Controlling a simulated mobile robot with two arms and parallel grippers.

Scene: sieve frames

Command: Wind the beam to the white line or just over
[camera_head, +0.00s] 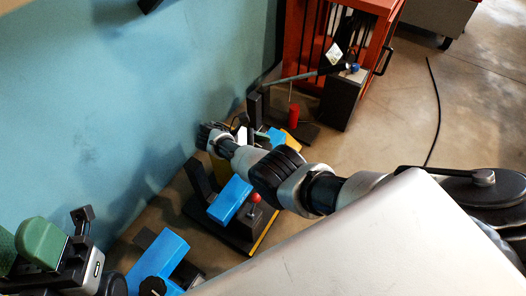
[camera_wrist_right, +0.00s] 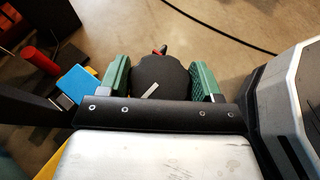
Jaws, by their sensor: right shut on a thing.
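My right gripper (camera_head: 250,136) is at the middle of the head view, over a bench unit by the blue wall. In the right wrist view its green pads (camera_wrist_right: 163,78) are shut on the sides of a round black knob (camera_wrist_right: 158,72). The knob has a short white mark on its face, and a little red shows beyond it. A grey bar (camera_head: 292,78) slopes up to the right behind, above a red cylinder (camera_head: 293,115); I cannot tell if it is the beam. I cannot make out the white line. My left gripper (camera_head: 22,246) is partly in view at lower left, its opening unclear.
Blue blocks on dark bases, one unit with a red-knobbed lever (camera_head: 255,198), stand along the blue wall (camera_head: 110,110). A red frame cabinet (camera_head: 287,45) stands at the back. A black cable (camera_head: 437,110) lies on open floor at right.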

